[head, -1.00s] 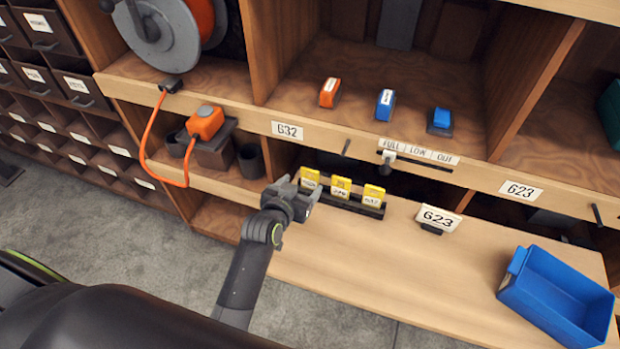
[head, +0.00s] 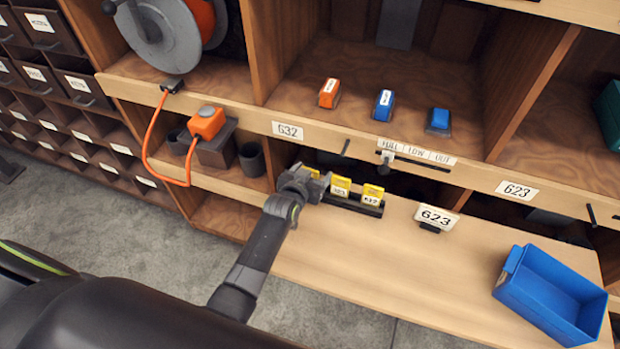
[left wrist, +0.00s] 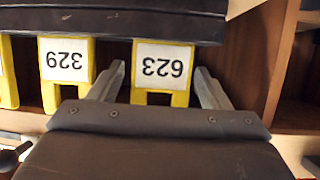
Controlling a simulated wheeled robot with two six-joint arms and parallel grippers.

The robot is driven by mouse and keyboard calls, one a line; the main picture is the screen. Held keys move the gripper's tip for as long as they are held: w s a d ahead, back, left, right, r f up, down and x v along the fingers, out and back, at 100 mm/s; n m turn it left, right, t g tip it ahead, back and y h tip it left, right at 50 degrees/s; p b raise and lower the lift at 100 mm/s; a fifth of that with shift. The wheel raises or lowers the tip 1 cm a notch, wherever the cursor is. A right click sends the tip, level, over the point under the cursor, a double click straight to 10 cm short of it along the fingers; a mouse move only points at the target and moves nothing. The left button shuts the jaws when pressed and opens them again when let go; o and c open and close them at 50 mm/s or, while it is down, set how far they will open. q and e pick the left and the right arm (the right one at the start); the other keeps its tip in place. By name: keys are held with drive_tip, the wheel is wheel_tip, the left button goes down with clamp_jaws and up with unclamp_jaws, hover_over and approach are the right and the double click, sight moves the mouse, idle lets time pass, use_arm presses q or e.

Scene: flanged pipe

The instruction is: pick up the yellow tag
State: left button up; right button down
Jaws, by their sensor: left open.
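Three yellow tags stand in a dark rack (head: 345,203) on the wooden bench. In the head view the middle tag (head: 340,188) and the right tag (head: 372,195) show clearly. The leftmost tag (head: 312,172) is mostly hidden behind my left gripper (head: 310,182). My right gripper is not in view.
A white 623 sign (head: 436,217) stands right of the rack, and a blue bin (head: 550,295) is farther right. The shelf edge with its slider (head: 388,158) overhangs behind the rack. An orange plug with cable (head: 206,122) is at left. The bench front is clear.

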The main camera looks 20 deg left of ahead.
use_arm(q)
drive_tip(key=c, duration=1)
drive_tip(key=shift+c, duration=0.3)
drive_tip(key=shift+r, duration=0.15)
